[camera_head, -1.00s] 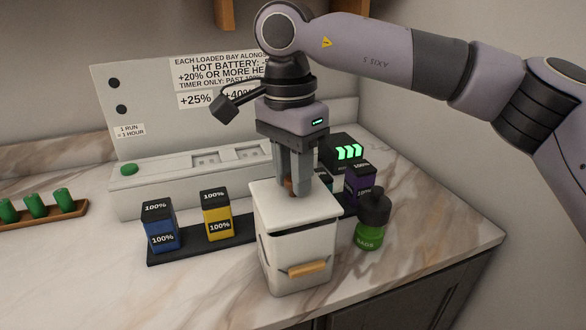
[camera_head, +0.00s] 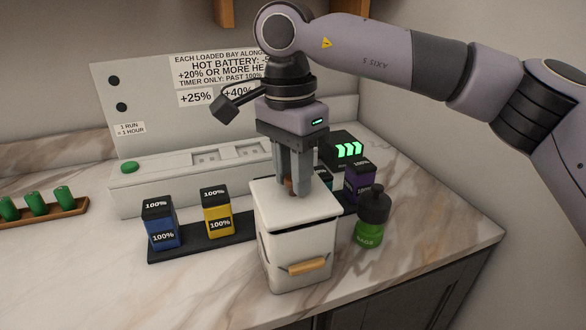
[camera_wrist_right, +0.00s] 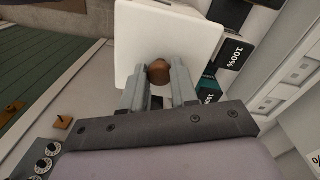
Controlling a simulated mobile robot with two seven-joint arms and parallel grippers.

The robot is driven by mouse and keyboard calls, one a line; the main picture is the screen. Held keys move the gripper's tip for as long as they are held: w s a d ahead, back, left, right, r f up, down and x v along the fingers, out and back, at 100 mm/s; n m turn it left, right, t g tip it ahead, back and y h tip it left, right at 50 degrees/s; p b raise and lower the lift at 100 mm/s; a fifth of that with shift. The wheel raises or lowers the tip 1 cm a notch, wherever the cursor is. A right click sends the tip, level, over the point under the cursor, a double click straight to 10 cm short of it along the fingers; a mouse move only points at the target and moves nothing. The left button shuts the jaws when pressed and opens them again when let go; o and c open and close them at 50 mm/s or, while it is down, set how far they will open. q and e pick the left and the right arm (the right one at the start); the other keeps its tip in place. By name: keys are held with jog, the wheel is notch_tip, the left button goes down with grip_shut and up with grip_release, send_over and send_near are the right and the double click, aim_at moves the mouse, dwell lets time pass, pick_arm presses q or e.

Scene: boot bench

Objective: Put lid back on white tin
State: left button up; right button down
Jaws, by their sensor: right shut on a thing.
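My right gripper (camera_head: 300,190) points straight down and is shut on the lid's brown knob. In the right wrist view the knob (camera_wrist_right: 159,72) sits between the fingertips, with the lid (camera_wrist_right: 165,35) spread beneath. My left gripper is not in view.
A blue battery (camera_head: 160,228) and a yellow battery (camera_head: 217,215) stand on a dark tray left of the tin. A purple battery (camera_head: 358,182) and a green bottle (camera_head: 371,215) stand close on the right. A charger (camera_head: 140,190) is behind. Green cylinders (camera_head: 35,202) sit far left.

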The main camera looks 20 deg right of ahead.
jog(key=shift+f, duration=0.1)
dwell(0.6)
jog(key=shift+c, duration=1.5)
grip_release()
jog(key=shift+r+p, duration=1.2)
jog(key=shift+r, duration=0.1)
jog(key=shift+r+p, duration=0.6)
jog(key=shift+r, duration=1.6)
